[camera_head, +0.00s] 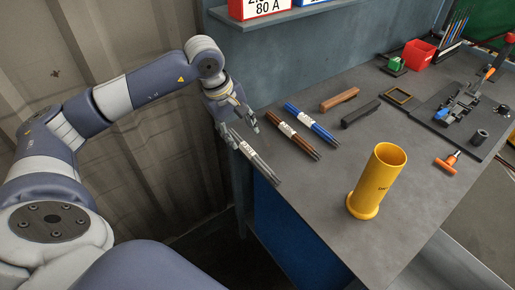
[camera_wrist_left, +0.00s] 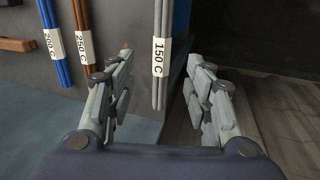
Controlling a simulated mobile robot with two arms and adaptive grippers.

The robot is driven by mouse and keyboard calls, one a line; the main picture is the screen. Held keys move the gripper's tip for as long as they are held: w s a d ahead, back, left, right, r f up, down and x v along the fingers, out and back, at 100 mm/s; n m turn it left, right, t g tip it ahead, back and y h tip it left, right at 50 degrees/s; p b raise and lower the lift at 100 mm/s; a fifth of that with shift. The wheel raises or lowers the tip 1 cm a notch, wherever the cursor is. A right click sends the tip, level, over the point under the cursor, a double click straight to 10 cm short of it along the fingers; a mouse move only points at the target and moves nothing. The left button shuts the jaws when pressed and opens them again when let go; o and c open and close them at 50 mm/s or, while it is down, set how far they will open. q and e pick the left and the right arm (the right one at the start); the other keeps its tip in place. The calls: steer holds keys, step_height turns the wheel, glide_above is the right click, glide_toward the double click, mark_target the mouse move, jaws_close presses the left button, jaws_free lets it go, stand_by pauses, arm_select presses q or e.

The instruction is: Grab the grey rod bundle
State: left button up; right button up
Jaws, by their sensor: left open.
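The grey rod bundle (camera_head: 262,168) lies at the left edge of the workbench, with a white label around it. In the left wrist view the grey rod bundle (camera_wrist_left: 161,85) carries a label reading 150 C and shows between the two fingers, nearer the left one. My left gripper (camera_head: 244,130) is open over the upper end of the bundle at the bench edge. In the left wrist view my left gripper (camera_wrist_left: 162,95) has its fingers spread apart with nothing clamped. Whether a finger touches the bundle I cannot tell. My right gripper is not in view.
A brown rod bundle (camera_head: 303,144) and a blue rod bundle (camera_head: 316,126) lie to the right of the grey one. A yellow cylinder (camera_head: 378,180) stands near the front of the workbench (camera_head: 320,195). A shelf (camera_head: 270,20) hangs behind. The bench drops off at its left edge.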

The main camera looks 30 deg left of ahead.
mark_target(251, 153)
arm_select(q)
steer(key=x, duration=0.3)
steer(key=p+x, duration=0.1)
steer(key=shift+s+d+f, duration=0.15)
steer(key=shift+d+f, duration=0.1)
steer(key=shift+f, duration=0.2)
steer(key=p+x, duration=0.1)
steer(key=x, duration=0.3)
steer(key=shift+d+f+p, duration=0.1)
steer(key=shift+f+p, duration=0.1)
steer(key=shift+p, duration=0.1)
steer(key=shift+f, duration=0.15)
jaws_close()
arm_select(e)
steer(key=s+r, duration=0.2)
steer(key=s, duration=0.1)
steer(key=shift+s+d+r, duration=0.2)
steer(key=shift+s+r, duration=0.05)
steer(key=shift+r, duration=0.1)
